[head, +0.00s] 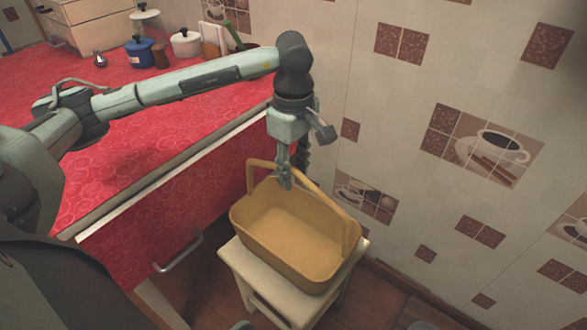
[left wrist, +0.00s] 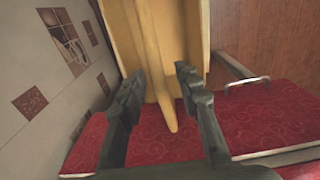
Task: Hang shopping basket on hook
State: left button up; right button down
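The yellow shopping basket (head: 295,245) sits upright on a small white stool, its handle raised in an arch over it. My left gripper (head: 285,182) points down at the handle from above. In the left wrist view my left gripper (left wrist: 160,82) has its fingers spread, with the yellow basket (left wrist: 140,35) beyond them. A narrow yellow part, seemingly the handle (left wrist: 166,117), shows between the fingers with gaps on both sides. My right gripper is not in view. I cannot make out a hook in either view.
The white stool (head: 245,268) stands between the tiled wall (head: 375,120) and the red counter (head: 170,150). A drawer pull (head: 178,252) sticks out from the counter front. A blue pot (head: 140,52), a white pot (head: 186,43) and boxes stand at the counter's back.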

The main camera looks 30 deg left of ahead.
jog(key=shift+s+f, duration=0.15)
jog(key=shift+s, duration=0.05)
